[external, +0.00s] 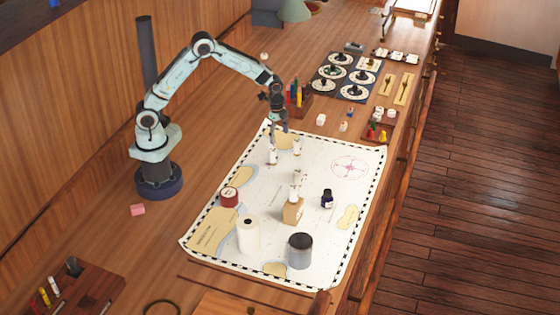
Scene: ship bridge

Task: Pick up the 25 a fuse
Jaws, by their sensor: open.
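Several small pale upright pieces that look like fuses stand on the nautical chart (325,178). One pale piece (272,155) is just below my gripper (279,128), another (296,147) is a little to its right, and one more (298,176) stands nearer the chart's middle. Their markings are too small to read, so I cannot tell which is the 25 A fuse. My gripper is open and points down above the chart's far edge. It appears empty and apart from the pieces.
On the chart are a brown box (293,211) with a pale piece on or behind it, a dark ink bottle (327,198), a red roll (229,196), a white cylinder (248,234) and a grey can (300,250). A pen holder (298,97) stands close behind my gripper.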

